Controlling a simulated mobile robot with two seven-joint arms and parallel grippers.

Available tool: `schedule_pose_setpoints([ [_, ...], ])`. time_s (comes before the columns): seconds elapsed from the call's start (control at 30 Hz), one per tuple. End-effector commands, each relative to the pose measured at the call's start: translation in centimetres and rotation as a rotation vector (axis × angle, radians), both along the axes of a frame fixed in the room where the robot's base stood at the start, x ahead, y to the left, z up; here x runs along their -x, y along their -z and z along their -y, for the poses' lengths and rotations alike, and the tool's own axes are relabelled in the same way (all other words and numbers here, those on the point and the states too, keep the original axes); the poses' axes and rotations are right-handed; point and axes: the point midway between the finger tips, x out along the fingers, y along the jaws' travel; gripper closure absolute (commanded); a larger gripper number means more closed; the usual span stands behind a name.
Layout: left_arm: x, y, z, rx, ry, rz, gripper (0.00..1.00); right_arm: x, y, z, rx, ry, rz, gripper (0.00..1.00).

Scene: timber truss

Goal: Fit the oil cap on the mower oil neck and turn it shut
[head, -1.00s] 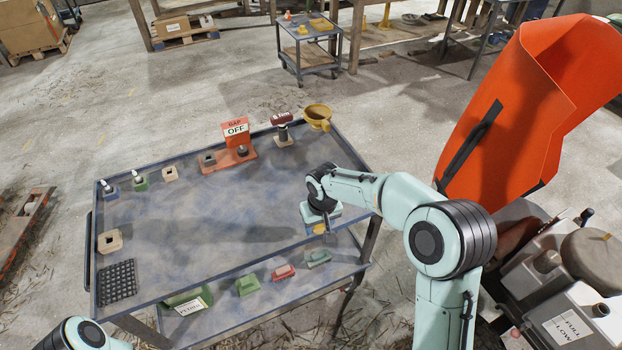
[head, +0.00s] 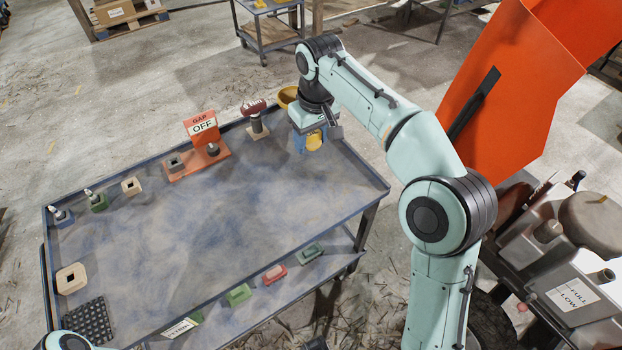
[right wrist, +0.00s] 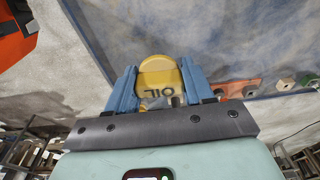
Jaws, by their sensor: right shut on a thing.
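My right gripper (head: 314,141) is shut on the yellow oil cap (head: 314,142) and holds it near the right end of the cart top. In the right wrist view the cap (right wrist: 160,72), lettered OIL, sits between the two blue fingers of the gripper (right wrist: 158,82). The mower engine (head: 535,270) stands at the right, well apart from the cap. It has a short round neck (head: 548,231) and another neck (head: 604,275) beside a FULL/LOW label (head: 572,296). I cannot tell which one is the oil neck. My left gripper is out of view; only part of my left arm shows at bottom left.
The blue cart (head: 375,183) has a mostly clear top. Along its back edge stand an orange OFF stand (head: 200,165), a dark red-topped item (head: 256,120) and a yellow funnel (head: 287,95). A tall orange chute (head: 520,90) rises behind the engine.

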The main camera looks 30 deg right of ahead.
Motion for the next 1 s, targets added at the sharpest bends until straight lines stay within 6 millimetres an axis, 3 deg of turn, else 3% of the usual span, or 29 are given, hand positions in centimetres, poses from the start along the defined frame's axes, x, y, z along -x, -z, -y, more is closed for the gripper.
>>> schedule_pose_setpoints([
  [0.17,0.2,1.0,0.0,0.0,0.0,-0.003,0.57,0.1,2.8,0.0,0.0,0.001,-0.005,0.77],
  [0.7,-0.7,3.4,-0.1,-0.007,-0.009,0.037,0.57,0.0,16.4,0.0,0.0,0.001,-0.005,0.77],
  [1.0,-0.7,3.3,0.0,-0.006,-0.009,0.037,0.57,0.0,19.4,0.0,0.0,0.002,-0.001,0.77],
])
